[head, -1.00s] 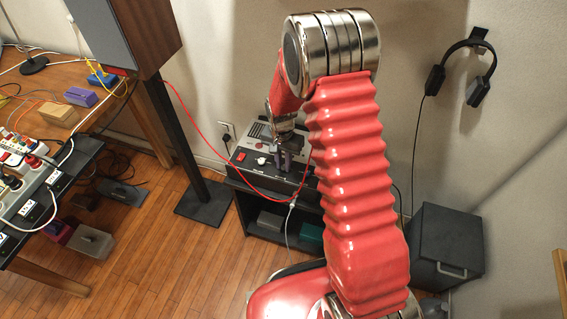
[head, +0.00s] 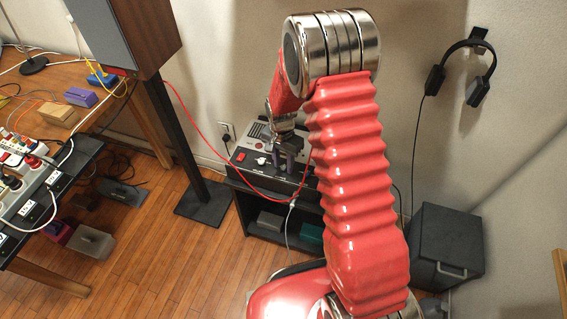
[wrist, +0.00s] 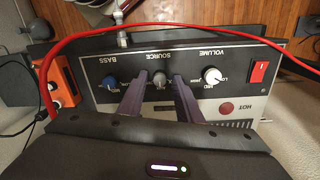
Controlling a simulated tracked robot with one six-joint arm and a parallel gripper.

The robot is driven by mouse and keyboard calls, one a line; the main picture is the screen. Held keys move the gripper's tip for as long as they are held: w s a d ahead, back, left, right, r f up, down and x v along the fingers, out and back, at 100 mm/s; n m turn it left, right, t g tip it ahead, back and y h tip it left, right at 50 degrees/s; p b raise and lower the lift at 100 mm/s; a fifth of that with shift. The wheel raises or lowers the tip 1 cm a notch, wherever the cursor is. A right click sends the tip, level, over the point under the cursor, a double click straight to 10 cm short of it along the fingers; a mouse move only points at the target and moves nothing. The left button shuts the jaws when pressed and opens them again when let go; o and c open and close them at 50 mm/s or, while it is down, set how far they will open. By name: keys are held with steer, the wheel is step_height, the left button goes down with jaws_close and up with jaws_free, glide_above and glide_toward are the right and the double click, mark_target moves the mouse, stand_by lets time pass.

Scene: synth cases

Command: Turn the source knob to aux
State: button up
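The amplifier (head: 243,172) stands on a dark shelf unit, and its front panel (wrist: 190,55) appears upside down in the wrist view. The grey source knob (wrist: 159,79) sits in the middle of the panel under the label SOURCE. The blue bass knob (wrist: 111,84) is to its left and the white volume knob (wrist: 212,76) to its right. My gripper (wrist: 159,82) is open, with one purple-grey finger on each side of the source knob and a visible gap to each. The gripper also shows over the amplifier in the head view (head: 288,158). The source markings are unreadable.
A red cable (wrist: 100,35) loops across the panel's edge near a plug (wrist: 124,36). A red switch (wrist: 258,72) and a round red light (wrist: 226,107) marked HOT are right of the knobs. An orange box (wrist: 66,88) stands at the left. A speaker (head: 125,35) stands nearby.

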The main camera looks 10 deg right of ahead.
steer(key=shift+o, duration=0.3)
step_height(320, 180, up, 14)
steer(key=shift+w+a+f, duration=0.15)
steer(key=shift+w, duration=0.05)
stand_by(0.5)
stand_by(0.5)
steer(key=r+n, duration=0.1)
steer(key=n, duration=0.3)
glide_above(284, 176)
steer(key=s, duration=0.3)
steer(key=s+d+r+n+t, duration=0.1)
steer(key=s+r+n+t, duration=0.4)
steer(key=s+r, duration=1.5)
steer(key=shift+r+t, duration=0.4)
steer(key=shift+r, duration=0.25)
